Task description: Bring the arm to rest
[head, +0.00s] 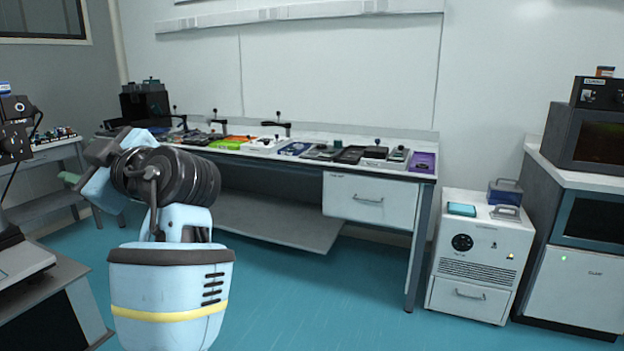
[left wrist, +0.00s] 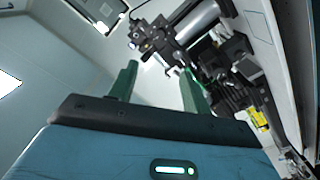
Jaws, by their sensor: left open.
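My left arm (head: 170,270) rises in the lower left of the head view, in front of the long bench, and bends at a dark ringed joint. Its gripper's fingertips cannot be made out there. In the left wrist view my left gripper (left wrist: 159,67) shows two green fingers standing well apart, with nothing held between them. Dark optical equipment (left wrist: 235,75) lies beyond and to the right of the fingers; I cannot tell how far off it is. My right gripper is in neither view.
A long bench (head: 330,160) with several devices runs along the back wall. A white cabinet unit (head: 480,255) and a counter with dark ovens (head: 590,140) stand at the right. Dark equipment (head: 15,130) is at the far left. The teal floor (head: 330,300) in the middle is clear.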

